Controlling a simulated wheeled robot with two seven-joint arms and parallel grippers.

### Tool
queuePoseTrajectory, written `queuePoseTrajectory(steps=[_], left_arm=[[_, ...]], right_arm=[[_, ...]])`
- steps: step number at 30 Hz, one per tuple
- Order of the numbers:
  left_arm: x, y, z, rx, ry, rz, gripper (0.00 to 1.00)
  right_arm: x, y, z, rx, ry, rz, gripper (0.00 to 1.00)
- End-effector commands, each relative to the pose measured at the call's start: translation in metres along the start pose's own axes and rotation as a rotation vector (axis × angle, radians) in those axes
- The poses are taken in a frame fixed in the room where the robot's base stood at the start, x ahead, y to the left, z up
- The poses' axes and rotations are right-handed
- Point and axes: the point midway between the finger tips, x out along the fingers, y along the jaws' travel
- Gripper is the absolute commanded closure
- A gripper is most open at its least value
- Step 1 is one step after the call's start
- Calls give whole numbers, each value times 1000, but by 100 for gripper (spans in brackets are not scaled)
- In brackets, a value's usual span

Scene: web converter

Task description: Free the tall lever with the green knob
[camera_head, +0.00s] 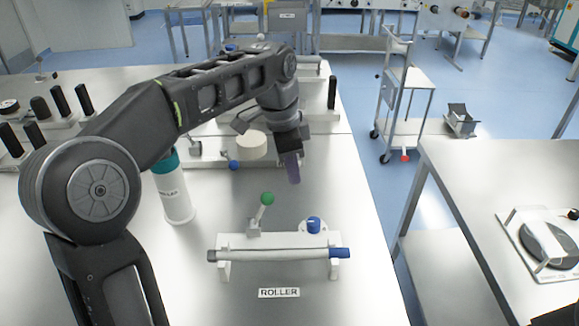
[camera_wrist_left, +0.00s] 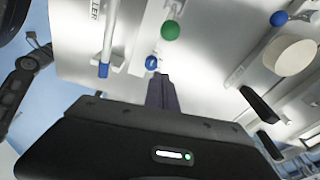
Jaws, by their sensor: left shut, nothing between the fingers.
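The tall lever with the green knob (camera_head: 267,199) stands on the left part of a white roller stand (camera_head: 240,242), its stem leaning slightly right. The green knob also shows in the left wrist view (camera_wrist_left: 170,30). A grey roller bar (camera_head: 270,255) with a blue end lies across the stand's front. A short blue knob (camera_head: 314,224) stands on the right. My left gripper (camera_head: 294,181) points down, shut and empty, above and to the right of the green knob, apart from it. In the wrist view its fingers (camera_wrist_left: 161,90) point toward the blue knob (camera_wrist_left: 151,63). My right gripper is not in view.
A white bottle with a teal cap (camera_head: 174,190) stands left of the stand. A "ROLLER" label (camera_head: 279,293) lies in front. Behind are a cream disc (camera_head: 252,146) and another small blue knob (camera_head: 234,165). The table's right edge is close to the stand.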

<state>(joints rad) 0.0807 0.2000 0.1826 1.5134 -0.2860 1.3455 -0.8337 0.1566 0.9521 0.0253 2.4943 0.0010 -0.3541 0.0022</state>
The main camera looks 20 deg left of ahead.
Motion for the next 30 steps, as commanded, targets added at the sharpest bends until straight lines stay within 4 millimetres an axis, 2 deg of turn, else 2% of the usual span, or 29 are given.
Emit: queuePoseTrajectory(steps=[9,11,18,30], left_arm=[[62,1,1,0,-2,3,100],[52,-1,13,-6,0,-3,100],[46,0,35,-2,0,-1,100],[46,0,38,-1,1,-1,100]], right_arm=[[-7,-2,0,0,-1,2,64],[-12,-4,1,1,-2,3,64],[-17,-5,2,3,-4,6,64],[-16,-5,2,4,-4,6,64]])
